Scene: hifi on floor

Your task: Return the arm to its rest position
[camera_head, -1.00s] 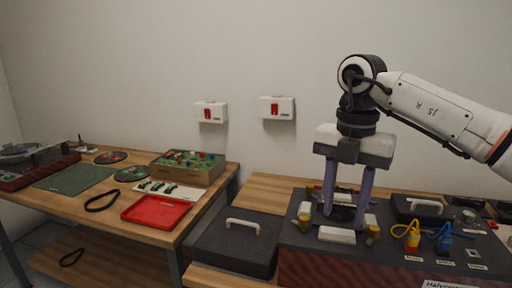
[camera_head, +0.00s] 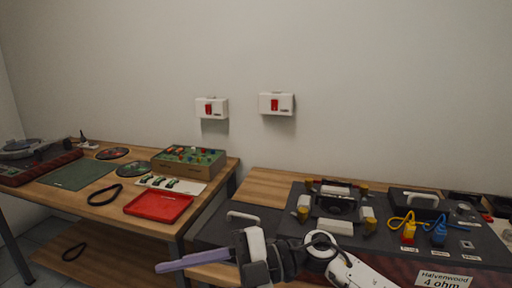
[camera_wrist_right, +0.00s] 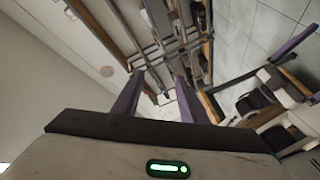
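My right gripper (camera_head: 205,259) is low at the front of the head view, its purple fingers pointing left. It is clear of the black lidded box (camera_head: 222,233) behind it, and its arm comes in from the bottom right. In the right wrist view its two purple fingers (camera_wrist_right: 158,97) stand apart with nothing between them. My left gripper (camera_wrist_right: 303,70) appears only at the right edge of that view, partly cut off, with purple fingers apart.
The dark device panel (camera_head: 290,228) on the right bench holds a black unit (camera_head: 337,201) among yellow-ended clamps, with yellow (camera_head: 409,231) and blue (camera_head: 439,233) plugs. The left bench carries a red tray (camera_head: 158,206), a green-topped box (camera_head: 190,162) and a green mat (camera_head: 77,174). The air above is clear.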

